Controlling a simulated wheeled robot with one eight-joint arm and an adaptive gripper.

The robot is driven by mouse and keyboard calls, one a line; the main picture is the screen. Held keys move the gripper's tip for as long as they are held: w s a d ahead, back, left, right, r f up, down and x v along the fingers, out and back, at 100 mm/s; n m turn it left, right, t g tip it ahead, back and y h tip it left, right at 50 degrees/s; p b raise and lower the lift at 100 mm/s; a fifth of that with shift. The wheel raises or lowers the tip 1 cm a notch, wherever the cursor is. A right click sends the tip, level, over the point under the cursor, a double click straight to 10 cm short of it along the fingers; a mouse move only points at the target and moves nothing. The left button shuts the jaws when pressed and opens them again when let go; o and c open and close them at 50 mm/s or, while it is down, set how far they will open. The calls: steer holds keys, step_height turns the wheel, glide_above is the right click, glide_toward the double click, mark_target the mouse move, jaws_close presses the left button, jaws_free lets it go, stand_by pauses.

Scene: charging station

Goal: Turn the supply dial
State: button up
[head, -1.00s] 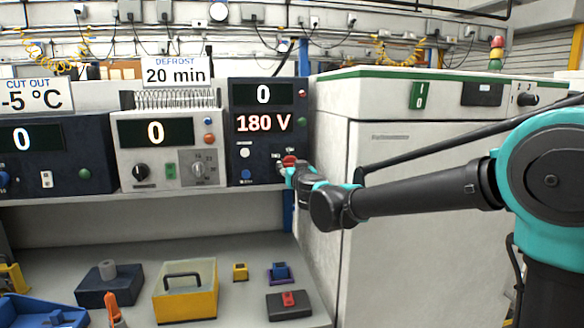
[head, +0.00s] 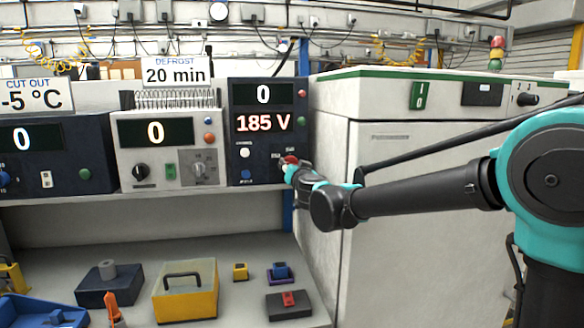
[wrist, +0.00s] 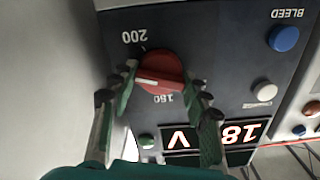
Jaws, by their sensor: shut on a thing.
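In the head view the red dial (head: 290,160) sits at the lower right of the dark supply unit (head: 240,166), partly hidden by my gripper. My gripper (wrist: 160,86) is shut on the dial, with a finger on either side of it. The unit's red display (head: 264,123) reads 185 V, and the display above it reads 0.
A blue button (wrist: 284,39) marked BLEED and a white button (wrist: 265,92) are on the same panel. A grey unit (head: 167,173) stands to the left. A large white cabinet (head: 420,230) stands close on the right. Several small items lie on the lower shelf.

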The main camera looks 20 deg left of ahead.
steer(key=shift+m, duration=1.1)
steer(key=o, duration=1.2)
steer(key=shift+c, duration=0.2)
steer(key=v, duration=1.2)
steer(key=shift+f, duration=0.1)
